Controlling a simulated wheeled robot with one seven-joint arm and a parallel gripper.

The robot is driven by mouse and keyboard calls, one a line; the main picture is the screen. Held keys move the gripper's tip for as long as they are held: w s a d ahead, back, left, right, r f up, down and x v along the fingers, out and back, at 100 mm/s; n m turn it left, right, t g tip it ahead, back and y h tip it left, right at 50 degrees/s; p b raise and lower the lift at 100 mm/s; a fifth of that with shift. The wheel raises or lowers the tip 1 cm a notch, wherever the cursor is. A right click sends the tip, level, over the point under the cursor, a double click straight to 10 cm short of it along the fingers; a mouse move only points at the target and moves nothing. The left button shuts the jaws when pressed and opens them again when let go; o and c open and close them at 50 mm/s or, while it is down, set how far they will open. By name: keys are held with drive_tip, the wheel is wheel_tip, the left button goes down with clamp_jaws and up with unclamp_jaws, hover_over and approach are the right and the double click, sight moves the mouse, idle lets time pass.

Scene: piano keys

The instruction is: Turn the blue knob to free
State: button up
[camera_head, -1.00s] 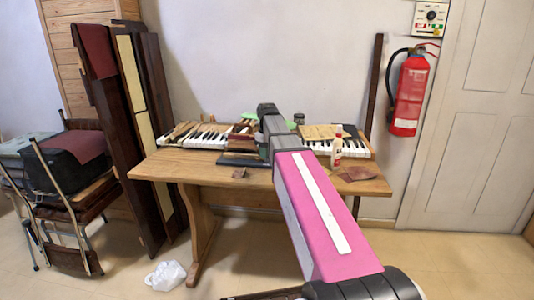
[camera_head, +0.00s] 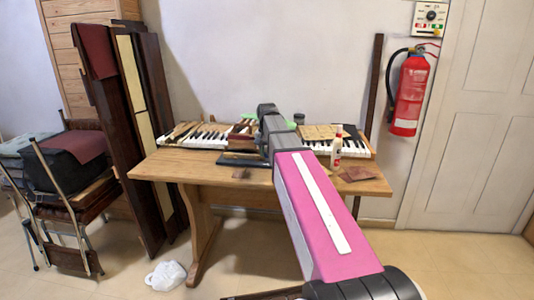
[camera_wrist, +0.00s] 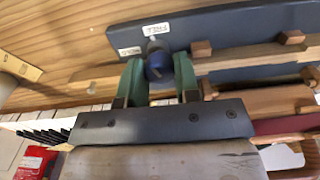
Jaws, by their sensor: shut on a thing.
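The blue knob (camera_wrist: 158,66) is in the upper middle of the wrist view, on a dark blue-grey board (camera_wrist: 245,30). My gripper (camera_wrist: 159,70) has its two green fingers shut on the knob, one on each side. A lighter grey part of the knob shows above it, toward the top of the picture. Two small white labels sit by the knob: an upper one (camera_wrist: 156,29) and a left one (camera_wrist: 130,51). Both appear upside down and are too small to read surely. In the head view my arm hides the knob and the fingers.
The wooden table (camera_head: 180,165) carries piano keys (camera_head: 205,136), a white bottle (camera_head: 336,152) and brown cloth-like pieces (camera_head: 358,174). Wooden strips and small blocks (camera_wrist: 291,37) lie close right of my fingers. A red extinguisher (camera_head: 409,95) hangs on the wall.

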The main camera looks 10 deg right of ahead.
drive_tip(key=shift+m, duration=2.2)
drive_tip(key=o, duration=0.9)
wheel_tip(320, 180, up, 11)
drive_tip(key=shift+f, duration=0.1)
